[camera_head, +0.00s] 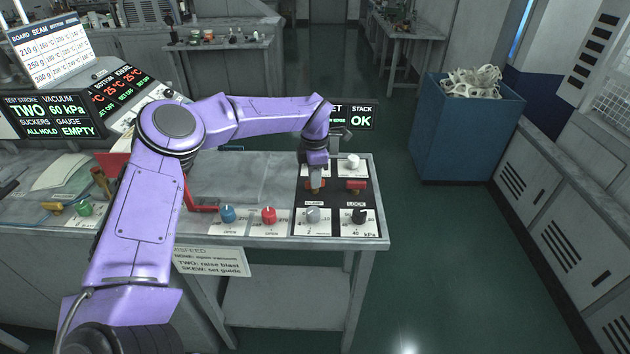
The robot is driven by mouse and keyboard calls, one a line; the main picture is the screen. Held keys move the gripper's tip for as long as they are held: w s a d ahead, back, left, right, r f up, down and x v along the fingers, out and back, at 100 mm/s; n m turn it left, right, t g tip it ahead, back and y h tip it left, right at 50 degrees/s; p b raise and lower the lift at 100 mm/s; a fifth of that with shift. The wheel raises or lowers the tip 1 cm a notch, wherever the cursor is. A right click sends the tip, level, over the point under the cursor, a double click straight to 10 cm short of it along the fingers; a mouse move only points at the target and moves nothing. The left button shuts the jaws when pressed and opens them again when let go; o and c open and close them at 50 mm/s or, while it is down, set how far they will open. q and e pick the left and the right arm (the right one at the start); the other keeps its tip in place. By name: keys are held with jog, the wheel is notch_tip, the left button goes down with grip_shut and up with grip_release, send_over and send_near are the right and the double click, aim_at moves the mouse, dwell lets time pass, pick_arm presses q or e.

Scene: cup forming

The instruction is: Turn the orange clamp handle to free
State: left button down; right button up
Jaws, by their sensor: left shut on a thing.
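My left arm reaches in from the left, and its gripper (315,180) points down at the black panel (335,195) on the right end of the bench. The gripper is shut on the orange clamp handle (316,188), which is at the panel's left side. The fingers cover much of the handle, so its exact angle is hard to tell. A red handle (356,186) sits to its right on the same panel, apart from the gripper. My right gripper is not in view.
A white knob (353,161), a grey knob (312,214) and a black knob (358,215) stand close around the handles. Blue (228,214) and red (268,215) knobs are to the left. A small display (352,117) stands behind the panel. Right of the bench is open floor.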

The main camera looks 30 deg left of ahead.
pick_arm(q)
jog(key=n+b, duration=0.1)
jog(key=n, duration=0.1)
jog(key=n+b, duration=0.2)
jog(key=shift+f+n, duration=0.2)
jog(key=shift+n, duration=0.1)
jog(key=n+b, duration=0.2)
jog(key=n, duration=0.1)
jog(key=shift+n, duration=0.4)
jog(key=n+b, duration=0.3)
jog(key=n, duration=0.1)
jog(key=shift+r+n+b, duration=0.2)
jog(key=shift+n+b, duration=0.75)
jog(key=shift+n, duration=0.35)
jog(key=c, duration=1.1)
grip_release()
jog(key=shift+w, duration=0.1)
jog(key=shift+c, duration=0.2)
jog(key=shift+r, duration=0.1)
notch_tip(320, 180, up, 10)
jog(key=shift+r, duration=0.15)
